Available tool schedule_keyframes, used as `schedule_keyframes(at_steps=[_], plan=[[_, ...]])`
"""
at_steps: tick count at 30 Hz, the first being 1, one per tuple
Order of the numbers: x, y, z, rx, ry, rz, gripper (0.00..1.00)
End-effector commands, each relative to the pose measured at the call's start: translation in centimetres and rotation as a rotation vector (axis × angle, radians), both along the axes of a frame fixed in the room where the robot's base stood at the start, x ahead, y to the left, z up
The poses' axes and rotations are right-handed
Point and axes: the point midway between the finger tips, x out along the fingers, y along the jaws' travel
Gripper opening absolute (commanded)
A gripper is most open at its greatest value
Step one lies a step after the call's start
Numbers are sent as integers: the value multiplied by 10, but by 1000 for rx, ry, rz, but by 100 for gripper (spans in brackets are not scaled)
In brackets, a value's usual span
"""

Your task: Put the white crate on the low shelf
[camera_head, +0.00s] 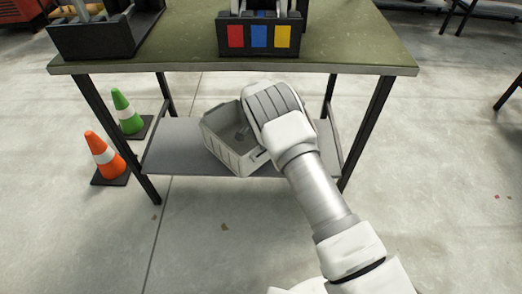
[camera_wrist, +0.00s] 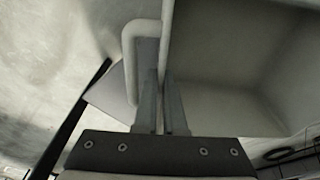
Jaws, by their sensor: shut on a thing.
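The white crate (camera_head: 221,149) is open at the top, turned at an angle, and overlaps the grey low shelf (camera_head: 180,150) under the table in the head view. I cannot tell whether its base touches the shelf. My gripper (camera_wrist: 162,78) is shut on the crate's near wall, with one finger on each side. In the wrist view, the crate's inside (camera_wrist: 230,55) fills the right, and a bar handle (camera_wrist: 130,50) shows left of the fingers. A grey panel at left there looks like the shelf. My wrist hides the crate's right part in the head view.
The green table top (camera_head: 330,45) stands above the shelf on dark legs. It carries a black tool tray (camera_head: 95,40) and a box with red, blue and yellow panels (camera_head: 259,37). Orange (camera_head: 104,155) and green (camera_head: 126,110) cones stand left. The shelf's left part is bare.

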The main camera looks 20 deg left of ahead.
Motion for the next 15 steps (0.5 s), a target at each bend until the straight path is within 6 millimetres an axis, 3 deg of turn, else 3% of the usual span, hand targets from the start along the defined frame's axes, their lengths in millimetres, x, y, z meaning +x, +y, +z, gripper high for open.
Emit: schedule_keyframes(at_steps=[5, 12, 15], plan=[[8, 2, 1, 3, -5, 1, 0], [7, 2, -32, 2, -4, 1, 0], [7, 2, -35, 2, -4, 1, 0]])
